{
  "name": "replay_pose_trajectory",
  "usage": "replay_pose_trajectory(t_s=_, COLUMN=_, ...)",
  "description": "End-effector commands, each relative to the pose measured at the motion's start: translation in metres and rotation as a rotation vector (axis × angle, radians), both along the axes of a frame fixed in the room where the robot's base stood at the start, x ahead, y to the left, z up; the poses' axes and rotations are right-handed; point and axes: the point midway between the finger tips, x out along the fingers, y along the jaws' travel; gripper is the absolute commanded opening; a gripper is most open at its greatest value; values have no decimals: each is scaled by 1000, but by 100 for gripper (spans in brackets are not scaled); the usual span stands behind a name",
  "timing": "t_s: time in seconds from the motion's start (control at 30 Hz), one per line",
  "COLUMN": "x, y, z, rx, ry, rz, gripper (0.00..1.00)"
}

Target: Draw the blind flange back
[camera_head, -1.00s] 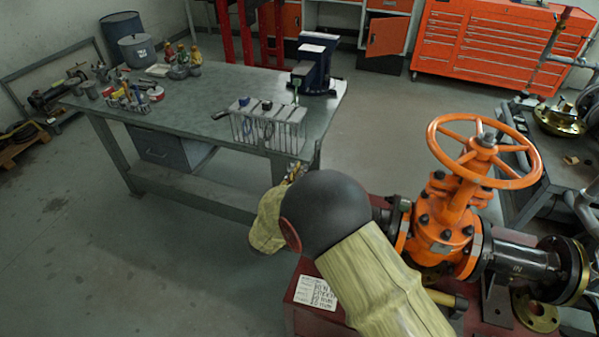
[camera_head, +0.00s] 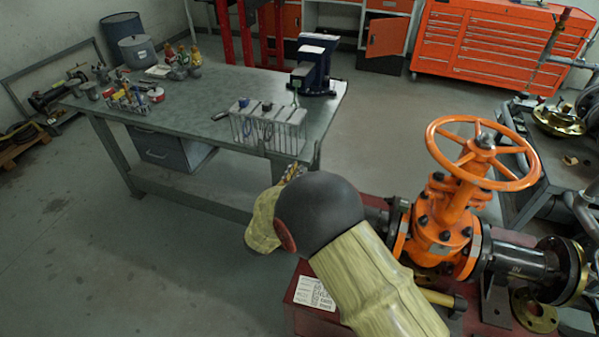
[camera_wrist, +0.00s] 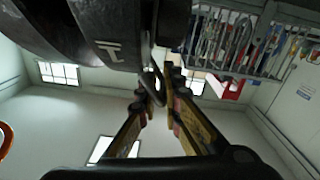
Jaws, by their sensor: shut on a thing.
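My gripper (camera_wrist: 158,92) shows in the wrist view, its two yellow fingers closed around a dark looped handle (camera_wrist: 152,80). The handle is at a dark disc (camera_wrist: 173,22), which looks like the blind flange. A large dark pipe end (camera_wrist: 105,30) with a light mark fills the upper left, beside the disc; a narrow bright gap shows between them. In the head view the orange gate valve (camera_head: 440,235) with its handwheel (camera_head: 483,152) stands at right. My arm covers the valve's left end, the blind flange and most of the gripper there.
A dark red stand (camera_head: 318,318) with a label (camera_head: 315,292) carries the valve. A workbench (camera_head: 200,105) with a wire rack (camera_head: 268,128) stands behind and left of my arm. A second bench (camera_head: 545,150) is at right.

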Motion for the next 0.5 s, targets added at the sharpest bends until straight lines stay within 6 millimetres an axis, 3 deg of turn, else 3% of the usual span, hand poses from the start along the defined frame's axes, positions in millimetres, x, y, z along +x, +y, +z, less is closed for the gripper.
replay_pose_trajectory(t_s=0.27, x=1, y=7, z=-1, rx=1, ry=3, rz=10, gripper=0)
replay_pose_trajectory(t_s=0.3, x=1, y=7, z=-1, rx=1, ry=4, rz=9, gripper=9)
replay_pose_trajectory(t_s=0.5, x=1, y=6, z=-1, rx=1, ry=3, rz=8, gripper=21)
